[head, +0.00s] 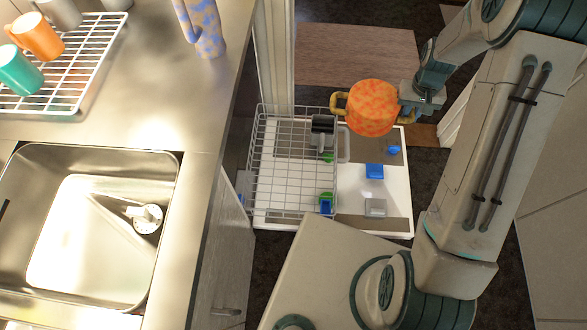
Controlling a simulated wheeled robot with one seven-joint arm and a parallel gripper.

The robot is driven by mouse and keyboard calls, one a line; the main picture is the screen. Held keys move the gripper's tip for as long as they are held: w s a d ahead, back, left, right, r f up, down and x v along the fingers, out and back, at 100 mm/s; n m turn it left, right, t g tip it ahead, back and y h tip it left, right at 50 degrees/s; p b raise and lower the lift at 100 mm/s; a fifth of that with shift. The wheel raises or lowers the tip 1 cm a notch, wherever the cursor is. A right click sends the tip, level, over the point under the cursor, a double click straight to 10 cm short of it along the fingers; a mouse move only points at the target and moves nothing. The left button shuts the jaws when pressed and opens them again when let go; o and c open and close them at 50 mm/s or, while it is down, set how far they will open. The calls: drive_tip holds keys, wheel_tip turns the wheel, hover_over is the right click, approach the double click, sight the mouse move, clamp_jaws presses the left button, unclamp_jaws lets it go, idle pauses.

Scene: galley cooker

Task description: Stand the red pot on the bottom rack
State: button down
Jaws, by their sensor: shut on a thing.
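The red pot (372,108) is mottled red-orange with a yellow handle on each side. My gripper (406,106) is shut on its right handle. The pot is held in the air above the far right part of the open dishwasher door, just right of the rack's far corner. The bottom rack (262,170) is a wire basket pulled out over the door, with its left side close to the counter. A black mug-like item (323,125) stands at its far right. The pot's underside is hidden.
The white door (400,190) carries a blue block (375,171) and a grey piece (376,207). Green and blue pieces show at the rack's right side. A steel counter with a sink (80,235) and a drying rack (70,65) with mugs fills the left.

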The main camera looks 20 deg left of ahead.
drive_tip(key=s+a+f+n+b, duration=0.15)
drive_tip(key=a+f+b, duration=0.25)
drive_tip(key=f+b, duration=0.6)
drive_tip(key=s+a+f+n+b, duration=0.15)
drive_tip(key=a+f+b, duration=0.3)
drive_tip(key=f, duration=0.95)
drive_tip(key=s+a+f+n+b, duration=0.1)
drive_tip(key=a+f+n+b, duration=0.15)
drive_tip(key=f+b, duration=0.8)
drive_tip(key=b, duration=0.2)
hover_over(315, 174)
wheel_tip(315, 174, down, 9)
drive_tip(key=shift+r, duration=0.2)
drive_tip(key=shift+f+b, duration=1)
drive_tip(key=shift+f, duration=1)
drive_tip(key=shift+f, duration=0.15)
drive_tip(key=c, duration=1.4)
unclamp_jaws()
drive_tip(key=shift+o, duration=0.2)
